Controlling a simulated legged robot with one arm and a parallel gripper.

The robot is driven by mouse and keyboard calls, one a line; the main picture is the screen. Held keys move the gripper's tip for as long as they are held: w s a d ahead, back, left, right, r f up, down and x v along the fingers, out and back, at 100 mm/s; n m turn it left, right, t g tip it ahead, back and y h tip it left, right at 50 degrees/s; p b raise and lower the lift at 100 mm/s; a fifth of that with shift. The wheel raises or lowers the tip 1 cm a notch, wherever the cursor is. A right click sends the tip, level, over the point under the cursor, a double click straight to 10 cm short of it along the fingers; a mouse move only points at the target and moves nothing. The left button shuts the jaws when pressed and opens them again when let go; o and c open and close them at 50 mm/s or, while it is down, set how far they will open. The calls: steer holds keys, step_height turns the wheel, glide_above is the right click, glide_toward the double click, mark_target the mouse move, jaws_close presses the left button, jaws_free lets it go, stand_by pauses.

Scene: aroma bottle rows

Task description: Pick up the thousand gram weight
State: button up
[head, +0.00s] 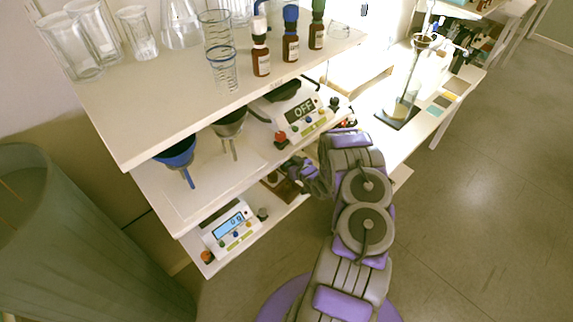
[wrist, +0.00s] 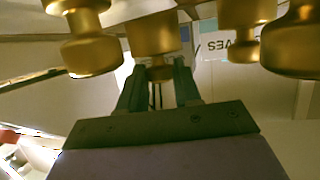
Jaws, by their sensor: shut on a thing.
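Several brass weights show along the top of the wrist view. My gripper (wrist: 157,82) is shut on the middle brass weight (wrist: 152,36), with its fingers at the narrow part. One brass weight (wrist: 90,50) is to the left, and others (wrist: 297,45) are to the right. No gram marking is readable, so I cannot tell which is the thousand gram weight. In the head view my gripper (head: 300,172) reaches in at the shelf front, by a brown wooden block (head: 283,187). The held weight is hidden there by my arm.
A scale reading OFF (head: 303,112) and two funnels, blue (head: 177,154) and grey (head: 230,124), are on the middle shelf. A second scale (head: 230,225) is on the lower shelf. Glassware and brown bottles (head: 261,60) stand on the top shelf (head: 150,120). The floor to the right is clear.

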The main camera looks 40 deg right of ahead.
jaws_close()
stand_by(0.8)
